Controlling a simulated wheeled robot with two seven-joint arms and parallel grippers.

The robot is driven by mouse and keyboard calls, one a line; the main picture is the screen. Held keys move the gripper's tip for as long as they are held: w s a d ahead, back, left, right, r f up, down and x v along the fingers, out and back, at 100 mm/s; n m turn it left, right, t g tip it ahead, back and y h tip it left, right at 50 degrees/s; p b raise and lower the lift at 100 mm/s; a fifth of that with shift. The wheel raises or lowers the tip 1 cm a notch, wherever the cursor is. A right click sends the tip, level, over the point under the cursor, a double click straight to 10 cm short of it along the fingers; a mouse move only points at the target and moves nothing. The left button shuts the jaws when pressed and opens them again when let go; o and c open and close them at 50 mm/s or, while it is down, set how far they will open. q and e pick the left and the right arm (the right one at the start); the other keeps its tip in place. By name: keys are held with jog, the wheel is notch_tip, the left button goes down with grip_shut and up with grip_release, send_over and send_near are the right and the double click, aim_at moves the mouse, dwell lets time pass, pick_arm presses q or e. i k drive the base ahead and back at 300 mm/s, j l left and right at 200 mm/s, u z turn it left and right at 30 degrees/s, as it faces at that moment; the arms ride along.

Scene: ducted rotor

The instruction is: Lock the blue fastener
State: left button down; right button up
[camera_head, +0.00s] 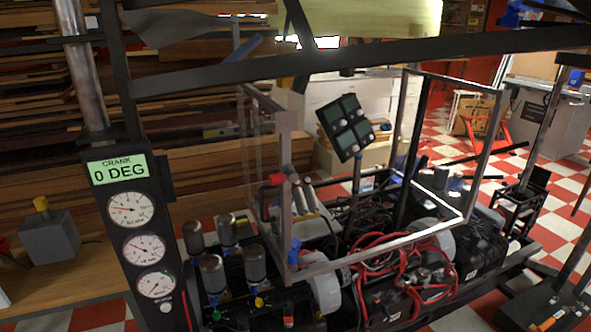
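Several blue parts show, and I cannot tell which one is the blue fastener. A small blue piece (294,253) sits low on the front post of the open metal frame (285,190). Another blue part (397,178) lies behind the frame's front bar, partly hidden. Whether any of them is locked or loose cannot be told. Neither of my grippers can be made out in the view.
A black gauge panel (125,184) reading "CRANK 0 DEG" stands at left. A red knob (277,179) sticks out from the frame. Red hoses (375,262), cylinders (213,273) and cables crowd the machine. A dark beam (330,62) crosses the top. Checkered floor (560,215) is partly clear at right.

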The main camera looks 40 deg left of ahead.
aim_at(291, 261)
jog(key=u, duration=0.8)
